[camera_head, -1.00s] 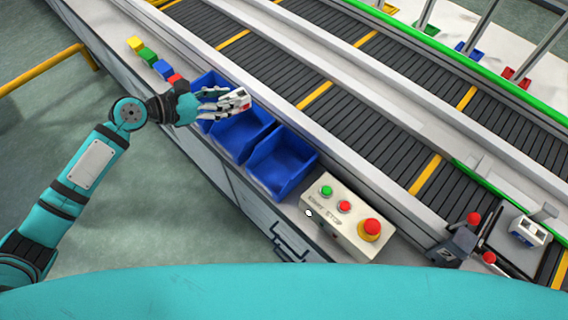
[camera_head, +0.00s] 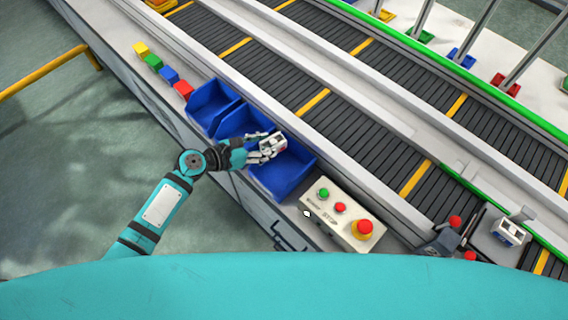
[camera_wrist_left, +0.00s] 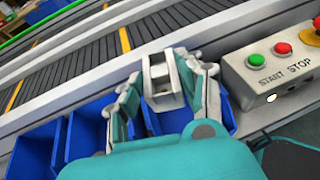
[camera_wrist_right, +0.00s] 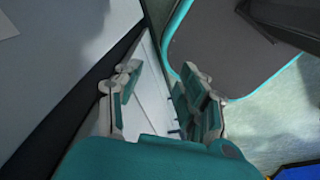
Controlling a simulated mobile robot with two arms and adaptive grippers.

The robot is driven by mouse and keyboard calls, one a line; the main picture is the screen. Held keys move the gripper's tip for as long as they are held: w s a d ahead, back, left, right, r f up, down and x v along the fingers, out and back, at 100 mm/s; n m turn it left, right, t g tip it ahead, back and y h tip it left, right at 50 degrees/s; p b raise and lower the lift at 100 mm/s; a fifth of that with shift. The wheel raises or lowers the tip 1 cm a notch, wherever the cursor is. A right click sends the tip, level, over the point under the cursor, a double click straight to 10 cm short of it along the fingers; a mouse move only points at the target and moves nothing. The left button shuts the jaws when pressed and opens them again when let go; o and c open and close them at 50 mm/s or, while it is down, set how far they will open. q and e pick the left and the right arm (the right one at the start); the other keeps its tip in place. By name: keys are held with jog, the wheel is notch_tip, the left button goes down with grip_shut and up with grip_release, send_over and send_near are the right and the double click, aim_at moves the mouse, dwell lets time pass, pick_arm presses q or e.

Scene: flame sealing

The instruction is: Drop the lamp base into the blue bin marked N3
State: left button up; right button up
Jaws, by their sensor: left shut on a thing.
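In the left wrist view the block (camera_wrist_left: 163,80) sits between the fingers (camera_wrist_left: 160,90), with blue bin walls below. Two more blue bins stand beside it, a middle one (camera_head: 236,122) and a far one (camera_head: 208,103). No bin marking is readable. My right gripper (camera_wrist_right: 158,95) is open and empty in the right wrist view, away from the bins.
A control box (camera_head: 335,218) with green and red buttons stands just right of the nearest bin. The conveyor (camera_head: 350,120) runs behind the bins. Several small coloured blocks (camera_head: 168,75) line the ledge at left. Another whitish block (camera_head: 508,232) is at far right.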

pick_arm(q)
jog(key=shift+s+d+f, duration=0.15)
jog(key=shift+d+f, duration=0.05)
jog(key=shift+f, duration=0.05)
jog(key=shift+f+b, duration=0.25)
jog(key=shift+b, duration=0.05)
notch_tip(320, 180, down, 6)
jog(key=b, duration=0.6)
jog(key=shift+r, duration=0.25)
jog(key=o, duration=1.3)
jog(key=shift+c, duration=0.2)
jog(key=shift+a, duration=0.15)
